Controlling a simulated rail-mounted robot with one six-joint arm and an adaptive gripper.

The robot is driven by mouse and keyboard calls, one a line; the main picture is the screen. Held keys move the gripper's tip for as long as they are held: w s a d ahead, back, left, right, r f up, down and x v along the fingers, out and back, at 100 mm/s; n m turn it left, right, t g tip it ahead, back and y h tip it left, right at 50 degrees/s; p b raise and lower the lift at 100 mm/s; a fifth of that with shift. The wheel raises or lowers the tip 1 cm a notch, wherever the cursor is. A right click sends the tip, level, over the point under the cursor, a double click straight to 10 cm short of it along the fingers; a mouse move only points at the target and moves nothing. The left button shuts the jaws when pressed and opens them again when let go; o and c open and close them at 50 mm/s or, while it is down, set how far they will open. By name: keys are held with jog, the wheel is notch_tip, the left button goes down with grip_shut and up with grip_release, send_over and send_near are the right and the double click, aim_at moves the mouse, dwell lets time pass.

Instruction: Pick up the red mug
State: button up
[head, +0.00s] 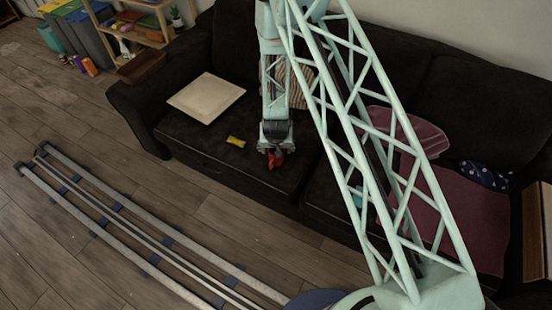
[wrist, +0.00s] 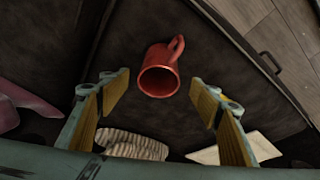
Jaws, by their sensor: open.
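The red mug (wrist: 160,70) lies on the dark sofa seat (head: 200,140). In the wrist view its open mouth faces my gripper and its handle is at the upper right. In the head view only a small part of the red mug (head: 275,160) shows below my gripper (head: 275,151). My gripper (wrist: 162,100) is open, with one yellow-padded finger on each side of the mug's line. The mug shows a little beyond the fingertips, apart from both fingers.
On the sofa are a cream square board (head: 206,97), a small yellow packet (head: 236,141), a striped cushion (head: 297,85) and a maroon cloth (head: 465,215). A shelf (head: 130,30) stands at the back left. Wooden floor lies in front of the sofa.

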aim_at(275, 159)
jog(key=shift+x, duration=1.25)
jog(key=shift+b+x, duration=0.75)
jog(key=shift+x, duration=1.8)
jog(key=shift+s, duration=0.15)
jog(key=shift+c, duration=0.2)
jog(key=c, duration=1.1)
